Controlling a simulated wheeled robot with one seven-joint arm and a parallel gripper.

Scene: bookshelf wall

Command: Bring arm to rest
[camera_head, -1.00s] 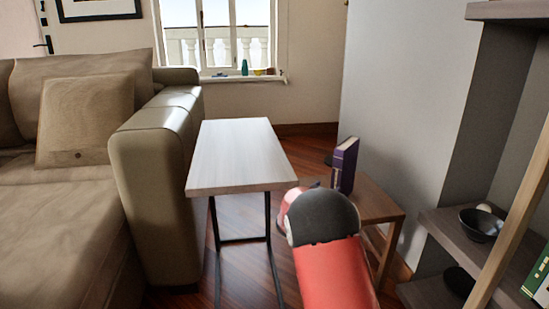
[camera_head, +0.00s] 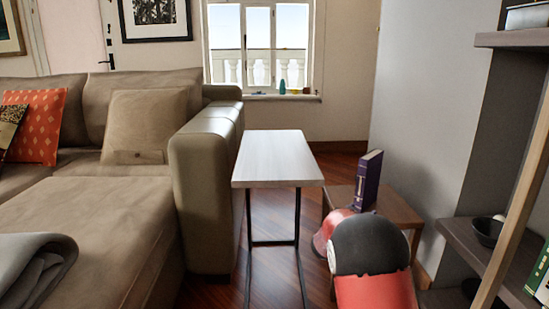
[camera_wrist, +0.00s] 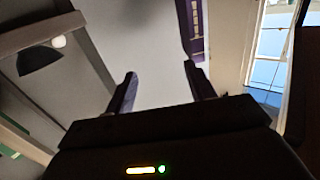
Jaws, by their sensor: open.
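My gripper (camera_wrist: 161,84) is open in the wrist view, with its two dark fingers apart and nothing between them. My red and black arm shows at the lower right of the head view, but the gripper itself is hidden there. A purple book (camera_head: 367,180) stands upright on a low wooden side table (camera_head: 402,209), just behind my arm. In the wrist view a purple book (camera_wrist: 190,25) shows beyond the right finger, apart from it as far as I can tell.
A narrow white-topped table (camera_head: 278,160) stands left of my arm, beside a beige sofa (camera_head: 205,200). A wooden shelf (camera_head: 465,245) with a dark bowl (camera_head: 487,231) is at the right. Wood floor (camera_head: 272,265) shows under the white-topped table.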

